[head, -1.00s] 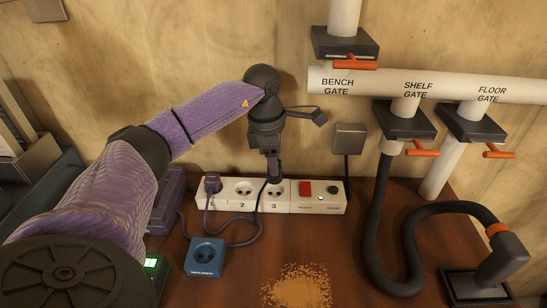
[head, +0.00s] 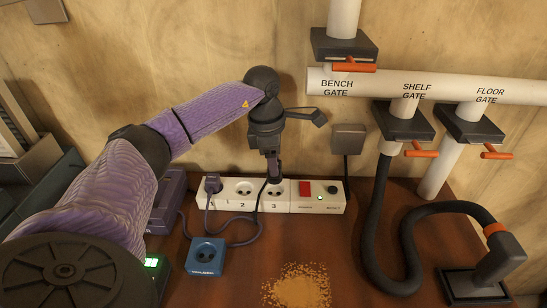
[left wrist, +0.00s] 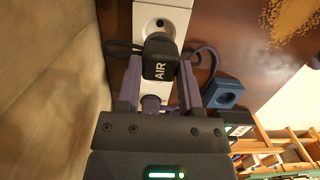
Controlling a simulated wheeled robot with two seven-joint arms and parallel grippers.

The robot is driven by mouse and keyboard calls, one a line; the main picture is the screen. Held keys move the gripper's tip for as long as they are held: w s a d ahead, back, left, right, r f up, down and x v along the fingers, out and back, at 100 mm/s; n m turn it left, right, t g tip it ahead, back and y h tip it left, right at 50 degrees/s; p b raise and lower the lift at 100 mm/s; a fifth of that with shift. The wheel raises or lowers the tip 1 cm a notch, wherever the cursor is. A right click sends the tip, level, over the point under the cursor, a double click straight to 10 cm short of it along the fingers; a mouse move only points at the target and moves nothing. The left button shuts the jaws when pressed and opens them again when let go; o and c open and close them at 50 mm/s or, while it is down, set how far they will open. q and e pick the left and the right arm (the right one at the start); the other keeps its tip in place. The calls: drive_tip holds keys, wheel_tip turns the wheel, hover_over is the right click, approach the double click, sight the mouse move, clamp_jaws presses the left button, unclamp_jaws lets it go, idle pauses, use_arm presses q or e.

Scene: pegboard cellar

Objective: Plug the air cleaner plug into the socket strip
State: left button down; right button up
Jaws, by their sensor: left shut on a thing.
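The white socket strip (head: 217,203) lies along the back of the bench, with numbered outlets, a red switch and a dark reset knob. My left gripper (head: 274,177) points down over outlet 3 and is shut on the air cleaner plug. The dark plug, marked AIR (left wrist: 159,67), sits between the fingers (left wrist: 159,88) in the left wrist view, over the strip. The fingers mostly hide it in the head view, so I cannot tell whether its pins touch the outlet. A thin black cord hangs by outlet 3. My right gripper is not in view.
A purple plug (head: 212,184) fills outlet 1. A blue socket box (head: 205,258) stands in front of the strip. Sawdust (head: 297,287) lies on the bench. A black hose (head: 373,230) and white pipes (head: 440,85) with orange gate handles are at right. A grey wall box (head: 349,138) is behind.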

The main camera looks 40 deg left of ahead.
use_arm(q)
drive_tip(key=shift+f+b, duration=1.2)
drive_tip(key=shift+f, duration=1.05)
idle(1.8)
drive_tip(key=shift+r, duration=0.15)
idle(0.5)
unclamp_jaws()
drive_tip(key=shift+r+p, duration=3.2)
drive_tip(key=shift+r, duration=0.35)
drive_tip(key=shift+f, duration=0.1)
